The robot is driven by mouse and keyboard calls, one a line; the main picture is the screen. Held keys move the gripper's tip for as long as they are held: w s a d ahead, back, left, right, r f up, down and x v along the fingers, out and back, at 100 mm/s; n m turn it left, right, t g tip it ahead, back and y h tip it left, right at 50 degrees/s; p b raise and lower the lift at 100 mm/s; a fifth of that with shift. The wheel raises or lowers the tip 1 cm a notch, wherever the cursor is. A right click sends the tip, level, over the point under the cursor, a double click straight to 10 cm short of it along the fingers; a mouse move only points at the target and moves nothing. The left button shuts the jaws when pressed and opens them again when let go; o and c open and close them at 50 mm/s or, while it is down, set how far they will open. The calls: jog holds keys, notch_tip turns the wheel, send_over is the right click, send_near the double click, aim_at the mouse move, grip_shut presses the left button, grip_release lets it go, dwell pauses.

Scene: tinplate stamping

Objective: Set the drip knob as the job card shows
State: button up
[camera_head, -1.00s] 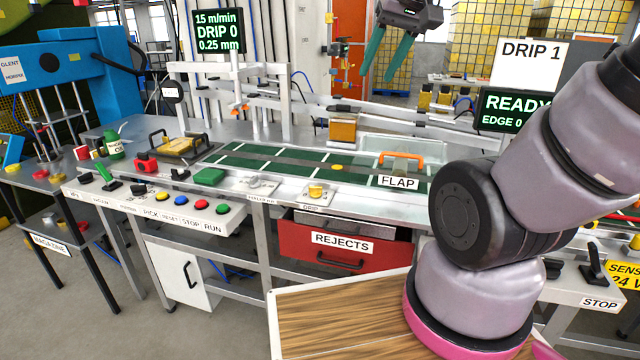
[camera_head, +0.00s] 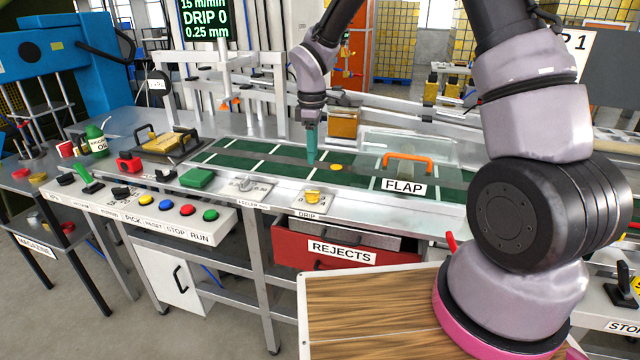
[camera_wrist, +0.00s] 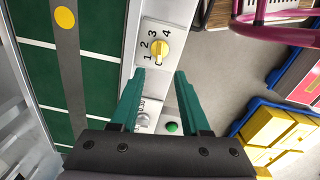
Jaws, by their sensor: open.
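The yellow drip knob (camera_head: 312,196) sits on a pale plate labelled DRIP at the front of the line. In the wrist view the knob (camera_wrist: 159,47) is ringed by numerals 1 to 4; which one it points to is unclear. The dark display (camera_head: 205,18) reads DRIP 0. The white job card (camera_head: 578,48) is mostly hidden behind my arm; only its end, with a 1, shows. My gripper (camera_head: 311,155) hangs above the green belt, beyond the knob. In the wrist view its teal fingers (camera_wrist: 159,74) are apart and empty, tips short of the knob.
The orange-handled FLAP cover (camera_head: 408,162) stands right of the knob. A grey knob (camera_head: 245,185) and green block (camera_head: 197,178) lie left. The button panel (camera_head: 130,210) is at the front left. The red REJECTS drawer (camera_head: 340,250) is below.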

aim_at(312, 195)
notch_tip(312, 195, down, 12)
jog(key=shift+w+a+r, duration=0.1)
jog(key=shift+w+r, duration=0.05)
dwell(0.4)
grip_shut()
